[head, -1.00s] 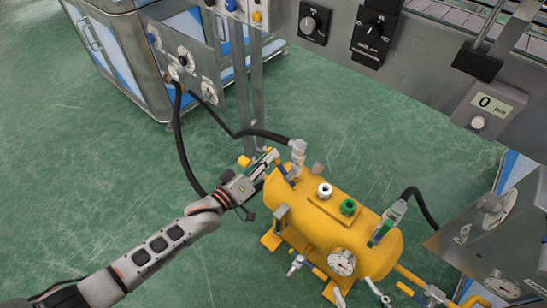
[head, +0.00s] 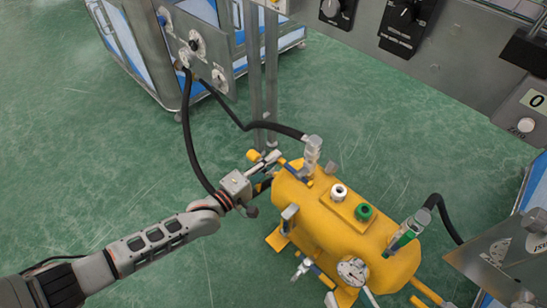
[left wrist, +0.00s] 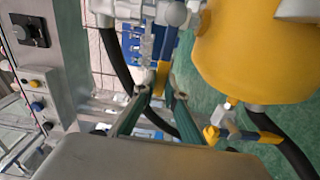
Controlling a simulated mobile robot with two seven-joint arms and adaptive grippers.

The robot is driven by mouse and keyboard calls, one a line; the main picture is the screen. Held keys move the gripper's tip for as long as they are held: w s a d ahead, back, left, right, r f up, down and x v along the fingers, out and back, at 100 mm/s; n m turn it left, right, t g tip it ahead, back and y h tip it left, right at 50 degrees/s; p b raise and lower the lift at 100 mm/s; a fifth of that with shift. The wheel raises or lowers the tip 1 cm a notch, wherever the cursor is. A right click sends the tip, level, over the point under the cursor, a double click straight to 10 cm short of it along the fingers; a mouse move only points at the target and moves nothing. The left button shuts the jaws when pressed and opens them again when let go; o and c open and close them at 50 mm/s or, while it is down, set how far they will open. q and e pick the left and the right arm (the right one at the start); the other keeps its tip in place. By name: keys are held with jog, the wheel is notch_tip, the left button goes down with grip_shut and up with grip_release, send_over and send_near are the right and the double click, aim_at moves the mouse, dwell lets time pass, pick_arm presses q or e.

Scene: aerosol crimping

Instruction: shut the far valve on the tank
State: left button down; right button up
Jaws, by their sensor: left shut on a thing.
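The yellow tank (head: 335,225) lies on the green floor in the head view. Its far valve (head: 312,152) is a metal fitting at the tank's far end, with a black hose joined to it. My left gripper (head: 264,162) is beside this valve, left of the tank end. In the left wrist view its two fingers (left wrist: 160,98) are closed around the yellow tip of a blue lever (left wrist: 163,75) by the metal fitting. The exact angle of the lever is hard to tell. My right gripper is in neither view.
Another valve (head: 408,235) with a green part and hose stands at the tank's near right. A gauge (head: 352,270) is on the tank's front. A black hose (head: 190,135) hangs from the panel, close behind my left wrist. Green floor is open at left.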

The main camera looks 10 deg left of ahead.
pick_arm(q)
jog(key=shift+s+f, duration=0.1)
jog(key=shift+f, duration=0.2)
jog(key=c, duration=2.1)
grip_release()
jog(key=shift+d, duration=0.1)
jog(key=shift+r, duration=0.1)
jog(key=v, duration=1.2)
